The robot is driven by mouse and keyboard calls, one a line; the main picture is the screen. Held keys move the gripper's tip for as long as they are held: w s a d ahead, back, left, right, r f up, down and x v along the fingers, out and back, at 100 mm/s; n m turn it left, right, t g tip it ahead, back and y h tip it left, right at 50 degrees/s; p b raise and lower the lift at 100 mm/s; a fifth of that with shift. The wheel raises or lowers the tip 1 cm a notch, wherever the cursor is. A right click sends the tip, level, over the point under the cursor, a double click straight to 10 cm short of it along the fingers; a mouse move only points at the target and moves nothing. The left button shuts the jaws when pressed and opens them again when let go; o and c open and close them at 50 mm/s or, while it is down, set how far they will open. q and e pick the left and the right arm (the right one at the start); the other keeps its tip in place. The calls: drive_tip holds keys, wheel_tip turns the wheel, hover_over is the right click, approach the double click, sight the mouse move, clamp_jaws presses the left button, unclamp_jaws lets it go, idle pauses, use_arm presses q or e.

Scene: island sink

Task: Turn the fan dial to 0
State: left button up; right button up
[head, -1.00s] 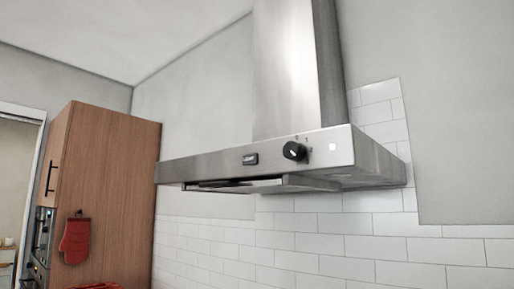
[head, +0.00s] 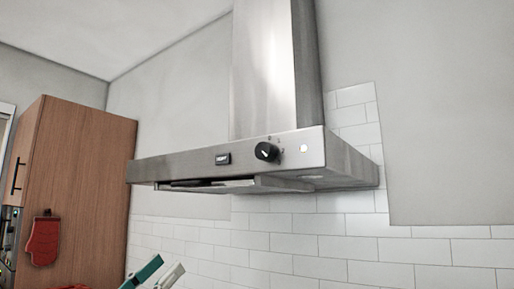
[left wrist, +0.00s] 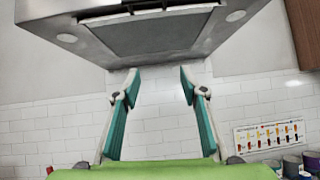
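The fan dial (head: 266,152) is a round black knob with a white pointer mark on the front of the steel range hood (head: 190,164). Small markings sit around it, too small to read. My left gripper (head: 156,273) shows at the bottom of the head view, below the hood and well apart from the dial. In the left wrist view its two green-padded fingers (left wrist: 153,88) stand apart with nothing between them, under the hood's underside (left wrist: 160,38). The dial is out of sight in that view. My right gripper is not in view.
A wooden cabinet (head: 85,190) with a hanging red oven mitt (head: 43,241) stands at the left. A white tile wall (head: 300,245) lies behind the hood. A colourful chart (left wrist: 269,135) and several cans are at lower right in the left wrist view. Space before the dial is clear.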

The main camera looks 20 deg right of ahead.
use_arm(q)
drive_tip(key=s+d+r+m+g+h, duration=0.2)
drive_tip(key=s+d+r+m+g, duration=0.45)
drive_tip(key=m, duration=0.65)
drive_tip(key=m+t+y, duration=0.4)
drive_tip(key=m+y, duration=0.5)
drive_tip(key=m, duration=1)
approach(262, 150)
drive_tip(key=p+x, duration=0.4)
drive_tip(key=x, duration=0.4)
drive_tip(key=shift+w+d, duration=0.2)
drive_tip(key=c, duration=1.1)
